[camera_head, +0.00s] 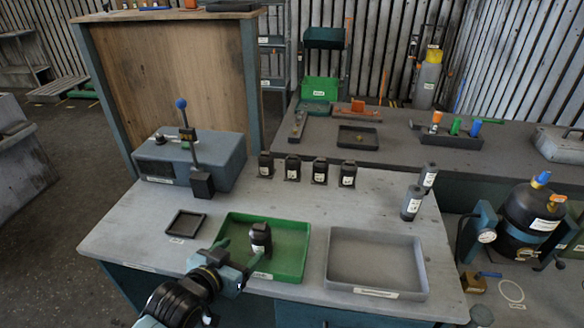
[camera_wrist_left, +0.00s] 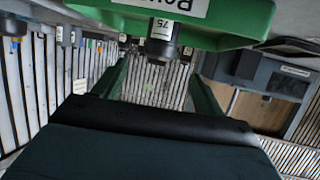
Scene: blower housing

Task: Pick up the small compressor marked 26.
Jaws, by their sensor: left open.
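Several small black compressors with white labels stand in a row on the grey table, from the leftmost (camera_head: 265,165) to the rightmost (camera_head: 347,175). Their numbers are too small to read. Another dark compressor (camera_head: 260,238) stands in the green tray (camera_head: 295,252). My left gripper (camera_head: 238,257) is open and empty at the tray's near left part, with its fingertips close to that compressor. The left wrist view shows a dark labelled compressor (camera_wrist_left: 161,45) ahead of and between the open fingers; its number looks upside down and I cannot read it surely. My right gripper is not in view.
A grey tray (camera_head: 378,232) stands empty to the right, and a small dark tray (camera_head: 186,224) to the left. A blue-grey machine with levers (camera_head: 215,155) is at the back left. Two grey cylinders (camera_head: 412,202) stand at the right. The table's middle is clear.

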